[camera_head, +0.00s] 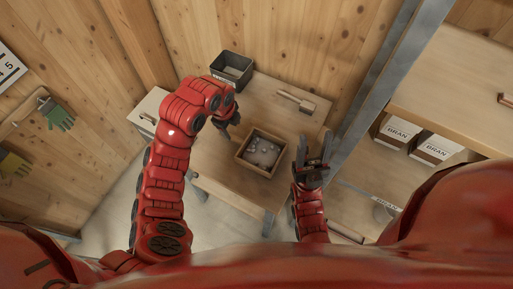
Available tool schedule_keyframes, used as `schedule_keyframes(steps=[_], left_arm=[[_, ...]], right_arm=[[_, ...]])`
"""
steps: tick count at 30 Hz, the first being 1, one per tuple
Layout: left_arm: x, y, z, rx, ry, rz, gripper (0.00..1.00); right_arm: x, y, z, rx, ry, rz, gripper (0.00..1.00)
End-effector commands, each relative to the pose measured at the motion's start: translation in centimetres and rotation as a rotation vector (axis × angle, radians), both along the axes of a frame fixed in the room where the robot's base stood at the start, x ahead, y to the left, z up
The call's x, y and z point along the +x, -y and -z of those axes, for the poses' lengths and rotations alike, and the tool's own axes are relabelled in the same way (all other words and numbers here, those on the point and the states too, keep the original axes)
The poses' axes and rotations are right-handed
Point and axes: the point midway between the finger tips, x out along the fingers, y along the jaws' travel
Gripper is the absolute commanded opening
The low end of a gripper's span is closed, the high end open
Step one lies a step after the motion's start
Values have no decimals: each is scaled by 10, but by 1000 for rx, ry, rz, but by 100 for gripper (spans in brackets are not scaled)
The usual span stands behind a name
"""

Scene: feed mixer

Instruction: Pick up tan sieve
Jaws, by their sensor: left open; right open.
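A square tan-framed box (252,169), which looks like the tan sieve, sits on the wooden table (218,165) with several pale, rounded lumps inside. My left gripper (230,122) is above the table, behind and to the left of the box. It is open, and its fingers are partly hidden by my red wrist. My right gripper (315,150) is just right of the box, with its fingers open and pointing toward the back. Neither gripper visibly holds anything.
A dark open bin (231,68) stands at the table's back left. A tan brush-like tool (296,101) lies at the back right. A grey metal post (385,85) and a shelf with bran boxes (437,148) are at right. Gloves (60,117) hang on the left wall.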

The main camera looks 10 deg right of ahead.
Motion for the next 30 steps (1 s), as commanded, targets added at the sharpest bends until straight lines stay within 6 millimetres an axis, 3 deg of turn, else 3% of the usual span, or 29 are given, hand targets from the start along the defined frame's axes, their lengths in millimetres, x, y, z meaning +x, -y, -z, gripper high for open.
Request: schedule_keyframes(steps=[1, 11, 20, 30], left_arm=[[1, 2, 16, -5, -3, -3, 64], [13, 10, 78, -7, 3, -3, 64], [18, 12, 95, -3, 4, -3, 64], [28, 19, 123, -3, 2, -3, 64]], right_arm=[[0, 0, 10, 0, 0, 0, 50], [0, 0, 50, 0, 0, 0, 50], [0, 0, 40, 0, 0, 0, 50], [0, 0, 12, 0, 0, 0, 50]])
